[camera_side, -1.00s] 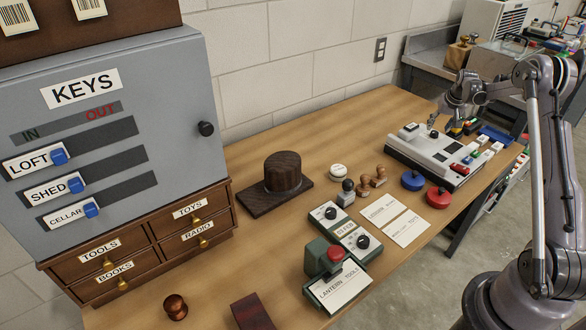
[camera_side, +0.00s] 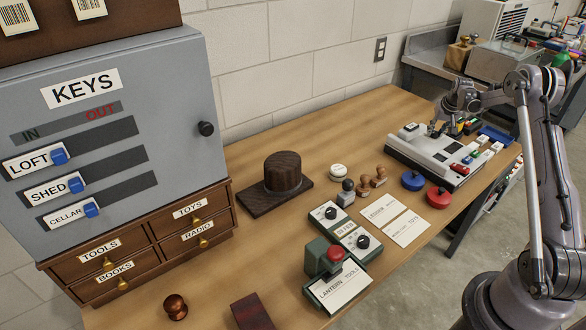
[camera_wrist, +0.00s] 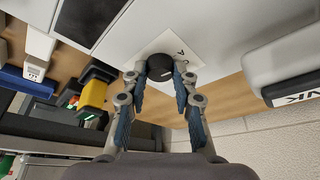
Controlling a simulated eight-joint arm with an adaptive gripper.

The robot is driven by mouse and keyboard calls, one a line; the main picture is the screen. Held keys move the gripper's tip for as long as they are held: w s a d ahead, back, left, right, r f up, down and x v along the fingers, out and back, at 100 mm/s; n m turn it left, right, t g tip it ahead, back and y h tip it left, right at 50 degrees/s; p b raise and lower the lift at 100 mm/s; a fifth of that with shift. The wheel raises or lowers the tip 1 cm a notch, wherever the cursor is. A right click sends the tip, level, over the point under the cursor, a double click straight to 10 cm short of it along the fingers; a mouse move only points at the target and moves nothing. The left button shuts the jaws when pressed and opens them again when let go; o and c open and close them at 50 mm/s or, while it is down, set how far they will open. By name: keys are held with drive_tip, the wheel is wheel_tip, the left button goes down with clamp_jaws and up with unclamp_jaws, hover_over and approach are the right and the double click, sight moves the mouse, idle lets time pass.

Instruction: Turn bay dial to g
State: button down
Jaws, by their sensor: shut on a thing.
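The bay dial (camera_wrist: 160,66) is a round black knob with a small white mark, on a white plate (camera_wrist: 182,45) that shows a letter A. The plate sits on a pale grey console (camera_side: 418,150), seen at the far right end of the table in the side view. My gripper (camera_wrist: 160,71) has its two fingers shut around the dial, one on each side. In the side view my gripper (camera_side: 437,130) is down at the console's back edge, and the dial is hard to make out there. The other letters around the dial are hidden or not legible.
Several small coloured blocks (camera_side: 484,153) line the console's right side. Blue (camera_side: 413,181) and red (camera_side: 438,197) round pieces stand in front of it. A yellow and black object (camera_wrist: 92,95) is close to the left of my gripper in the wrist view.

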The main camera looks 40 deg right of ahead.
drive_tip(key=shift+m, duration=0.3)
drive_tip(key=m+g, duration=0.1)
drive_tip(key=m, duration=0.1)
drive_tip(key=shift+w+a+m+h, duration=0.1)
drive_tip(key=shift+w+m+h, duration=0.05)
drive_tip(key=shift+m+h, duration=0.2)
drive_tip(key=m+g, duration=0.1)
drive_tip(key=m, duration=0.3)
drive_tip(key=shift+w+m+g+h, duration=0.15)
drive_tip(key=shift+m+g+h, duration=0.1)
drive_tip(key=shift+g+h, duration=0.15)
drive_tip(key=m, duration=0.2)
drive_tip(key=m+g, duration=0.1)
drive_tip(key=m, duration=0.1)
drive_tip(key=shift+w+g, duration=0.15)
drive_tip(key=shift+g, duration=0.15)
drive_tip(key=shift+m+g+y, duration=0.45)
drive_tip(key=shift+m+g, duration=0.05)
drive_tip(key=shift+m, duration=1.2)
drive_tip(key=c, duration=1.1)
unclamp_jaws()
drive_tip(key=shift+o, duration=0.2)
